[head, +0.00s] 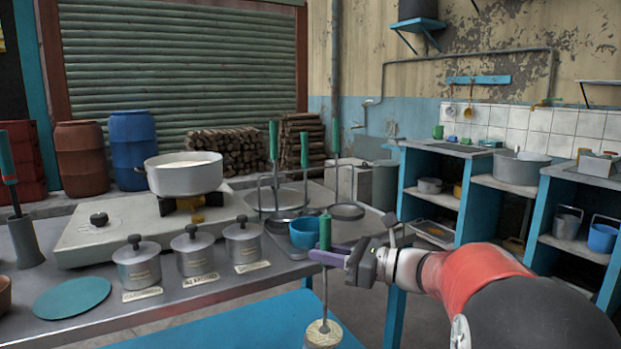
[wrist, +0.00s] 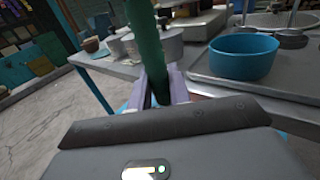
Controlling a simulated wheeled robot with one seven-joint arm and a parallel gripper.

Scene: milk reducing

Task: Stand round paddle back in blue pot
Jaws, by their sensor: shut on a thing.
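My gripper (head: 328,256), with purple fingers, is shut on the green handle of the round paddle (head: 325,232). The paddle hangs upright, its thin shaft running down to a pale round end (head: 322,335) in front of the table edge. In the wrist view the green handle (wrist: 146,42) rises between the fingers (wrist: 160,88). The blue pot (head: 302,236) stands on the metal tray near the table's right front edge, just behind and left of the handle. In the wrist view the pot (wrist: 241,57) is to the right of the handle, apart from it, and its visible interior looks empty.
Three lidded canisters (head: 192,253) with labels stand left of the blue pot. A white pot (head: 184,175) sits on the stove behind them. A blue surface (head: 235,325) lies below, in front.

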